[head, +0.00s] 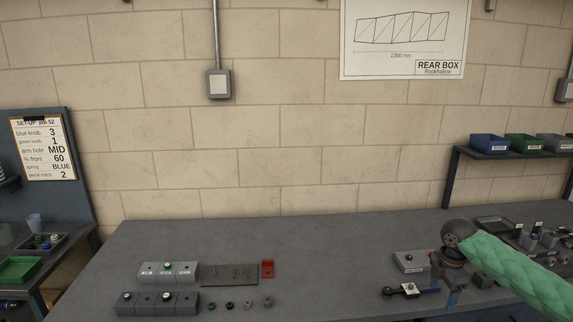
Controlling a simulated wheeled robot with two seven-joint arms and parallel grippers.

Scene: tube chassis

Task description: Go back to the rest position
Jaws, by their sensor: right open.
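My right arm comes in from the right in a green sleeve, ending in a dark round wrist. My right gripper (449,280) points down below that wrist, over the right part of the grey workbench (330,260). It is open, and I see nothing held between its fingers. A small grey block (409,261) and a dark rod with a pale clamp piece (410,290) lie just left of it; whether it touches them I cannot tell. My left arm and gripper are not in view.
Grey blocks with knobs (167,271), a dark plate (229,274), a red piece (268,268) and several small round parts lie at the left. Small parts crowd the bench right of my gripper, below a shelf with bins (489,144). The bench middle is clear.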

